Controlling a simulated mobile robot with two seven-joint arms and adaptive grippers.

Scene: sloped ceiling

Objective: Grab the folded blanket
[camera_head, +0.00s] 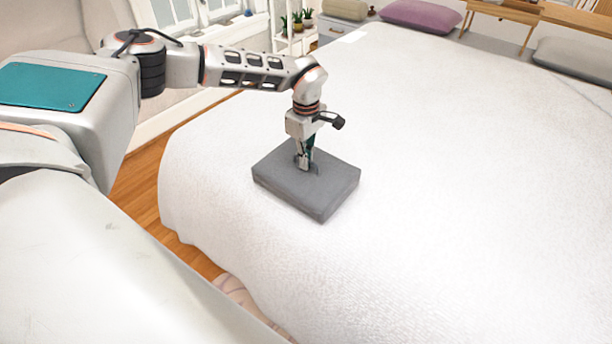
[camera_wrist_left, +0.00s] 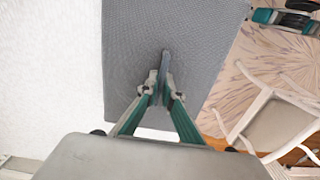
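The folded blanket (camera_head: 330,185) is a thick dark grey rectangle lying flat on the white bed. In the left wrist view the blanket (camera_wrist_left: 205,35) fills the upper middle, with its corner at the right of the fingers. My left gripper (camera_head: 306,166) points down at the top of the blanket, near its middle, with the fingertips at its surface. I cannot tell whether blanket cloth is pinched there. My right gripper is out of view.
The white bed (camera_head: 460,190) is wide and clear around the blanket. A purple pillow (camera_head: 420,16) lies at the far end. Wooden floor (camera_head: 140,185) shows at the left. The wrist view shows a pale chair (camera_wrist_left: 275,125) on a patterned rug (camera_wrist_left: 245,75).

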